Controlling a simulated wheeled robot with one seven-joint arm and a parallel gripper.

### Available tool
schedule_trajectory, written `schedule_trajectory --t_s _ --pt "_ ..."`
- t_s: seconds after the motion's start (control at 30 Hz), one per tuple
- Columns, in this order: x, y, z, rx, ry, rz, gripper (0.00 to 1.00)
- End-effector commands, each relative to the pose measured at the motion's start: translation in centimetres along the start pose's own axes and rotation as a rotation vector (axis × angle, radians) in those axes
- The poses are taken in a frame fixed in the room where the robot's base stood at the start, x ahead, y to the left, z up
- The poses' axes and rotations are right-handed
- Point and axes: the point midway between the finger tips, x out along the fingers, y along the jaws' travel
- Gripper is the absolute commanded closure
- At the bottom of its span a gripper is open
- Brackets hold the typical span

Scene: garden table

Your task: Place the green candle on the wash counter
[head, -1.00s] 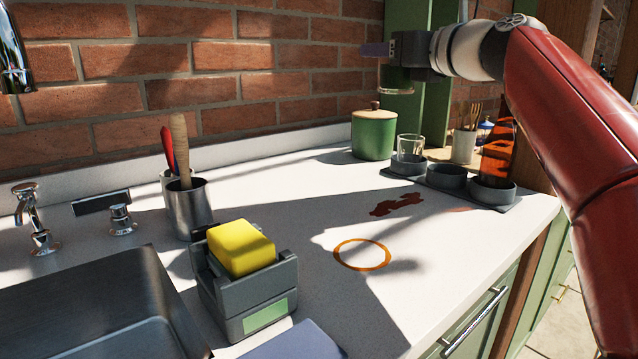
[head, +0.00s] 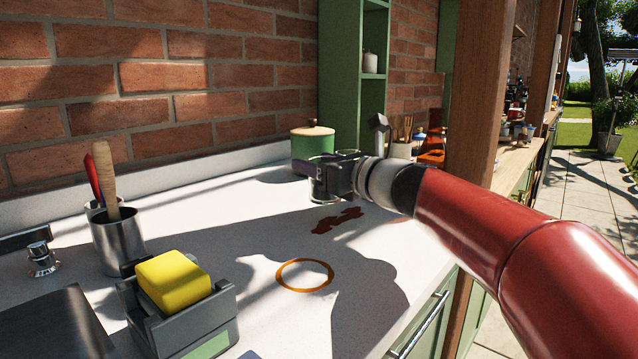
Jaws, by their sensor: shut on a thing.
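The wash counter (head: 245,240) is a white speckled worktop along a brick wall. My gripper (head: 322,172) hangs over its far right part in the head view, shut on a clear glass-like thing (head: 322,198). The gripper hides its upper part. Only its see-through lower part and round bottom rim show, and they look raised above the counter. I cannot tell whether this is the green candle. No other green candle is plain to see.
A green lidded pot (head: 313,146) stands behind the gripper. A steel cup (head: 118,240) with utensils and a sponge holder (head: 190,322) with a yellow sponge (head: 172,282) stand at left. An orange ring stain (head: 304,288) and a dark red stain (head: 336,221) mark otherwise clear counter.

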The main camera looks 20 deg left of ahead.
Motion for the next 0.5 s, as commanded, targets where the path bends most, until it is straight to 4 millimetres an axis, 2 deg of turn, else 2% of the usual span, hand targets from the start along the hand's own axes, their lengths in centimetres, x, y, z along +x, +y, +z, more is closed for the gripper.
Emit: schedule_trajectory --t_s 0.23,0.5 --pt "0.0 0.0 -3.2 0.001 -0.001 0.0 0.87" --pt "-0.1 0.0 -3.6 -0.002 -0.002 0.0 0.87"
